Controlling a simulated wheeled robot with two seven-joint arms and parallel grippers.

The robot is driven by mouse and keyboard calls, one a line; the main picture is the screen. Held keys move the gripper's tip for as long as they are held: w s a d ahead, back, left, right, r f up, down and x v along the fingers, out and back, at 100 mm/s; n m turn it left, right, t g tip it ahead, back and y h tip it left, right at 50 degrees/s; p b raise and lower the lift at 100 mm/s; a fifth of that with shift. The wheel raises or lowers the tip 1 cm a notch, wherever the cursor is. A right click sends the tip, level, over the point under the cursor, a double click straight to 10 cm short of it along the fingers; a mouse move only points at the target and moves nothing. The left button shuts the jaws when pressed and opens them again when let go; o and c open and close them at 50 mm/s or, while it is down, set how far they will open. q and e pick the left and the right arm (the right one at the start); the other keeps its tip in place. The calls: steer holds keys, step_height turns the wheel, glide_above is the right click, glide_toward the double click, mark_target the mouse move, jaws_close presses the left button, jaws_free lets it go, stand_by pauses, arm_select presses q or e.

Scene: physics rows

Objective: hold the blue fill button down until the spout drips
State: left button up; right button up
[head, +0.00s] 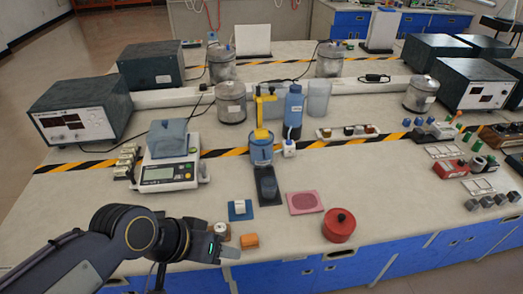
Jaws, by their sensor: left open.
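A yellow spout column (262,98) stands at the middle of the bench, with a blue container (261,150) below it. A small blue square piece (240,211) with a pale upright part lies on the bench front; it may be the fill button, but I cannot tell for sure. My left gripper (226,244) is open at the front edge, nearer than this blue piece and apart from it. No drip can be made out at the spout. My right gripper is not in view.
An orange block (249,241) and a small round piece (222,231) sit close to my left gripper. A red round pot (339,225), a pink mat (305,203) and a dark pad (267,186) lie to the right. A scale (168,174) stands behind.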

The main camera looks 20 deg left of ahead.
arm_select(q)
jaws_close()
stand_by(1.5)
